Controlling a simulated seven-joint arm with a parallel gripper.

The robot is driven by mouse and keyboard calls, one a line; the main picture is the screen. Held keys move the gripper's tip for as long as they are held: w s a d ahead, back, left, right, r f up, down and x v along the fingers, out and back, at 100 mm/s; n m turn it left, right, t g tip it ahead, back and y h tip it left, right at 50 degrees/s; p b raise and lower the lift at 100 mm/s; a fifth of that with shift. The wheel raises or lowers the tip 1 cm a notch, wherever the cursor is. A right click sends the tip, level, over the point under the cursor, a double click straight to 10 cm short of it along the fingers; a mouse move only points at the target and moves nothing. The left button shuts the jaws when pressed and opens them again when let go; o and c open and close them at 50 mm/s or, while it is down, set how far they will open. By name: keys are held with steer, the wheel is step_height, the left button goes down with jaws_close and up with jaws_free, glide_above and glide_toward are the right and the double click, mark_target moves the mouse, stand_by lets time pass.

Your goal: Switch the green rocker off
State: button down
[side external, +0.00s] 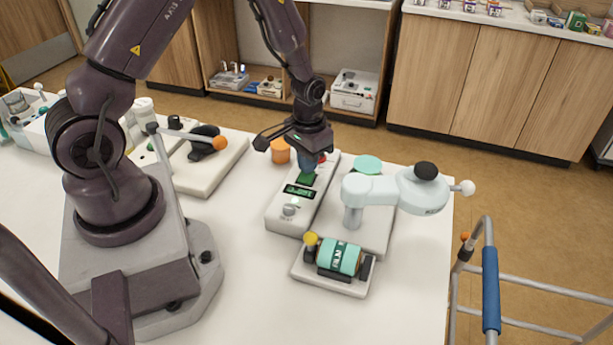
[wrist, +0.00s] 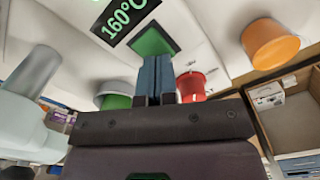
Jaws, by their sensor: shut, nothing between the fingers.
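A white control box (side external: 275,219) stands on the table with a dark display (side external: 299,191) and a grey knob (side external: 290,209). The green rocker (side external: 305,180) is a green square beyond the display; it also shows in the wrist view (wrist: 150,42), beside the display (wrist: 124,18), which reads 160°C. My gripper (side external: 309,170) points down over the rocker, its fingers shut and empty. In the wrist view the blue fingertips (wrist: 155,62) overlap the rocker's near edge; I cannot tell whether they touch it. Which way the rocker is tipped is not clear.
A red button (wrist: 191,85) sits close to the fingers. An orange cup (side external: 280,151) stands left of the box. A pale teal device (side external: 385,190) stands right, and a roller unit (side external: 338,256) stands in front.

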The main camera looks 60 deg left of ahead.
steer(key=shift+f, duration=0.45)
steer(key=shift+r, duration=3.55)
steer(key=shift+s+d+f, duration=0.1)
steer(key=shift+s, duration=0.3)
steer(key=shift+s+d+r+g, duration=0.15)
steer(key=shift+s+g, duration=0.1)
steer(key=shift+s, duration=0.2)
steer(key=shift+s+d+r+g, duration=0.15)
steer(key=shift+s+g, duration=0.1)
steer(key=shift+s, duration=0.15)
step_height(320, 180, up, 13)
steer(key=m+t, duration=0.1)
steer(key=t, duration=0.1)
glide_above(299, 179)
steer(key=s+d, duration=0.4)
steer(key=s, duration=0.2)
steer(key=s+d+r+m+t, duration=0.2)
steer(key=s+d+r+t, duration=0.2)
steer(key=r, duration=0.5)
steer(key=shift+s+r+t, duration=0.2)
steer(key=shift+s+t, duration=0.1)
steer(key=shift+s, duration=0.85)
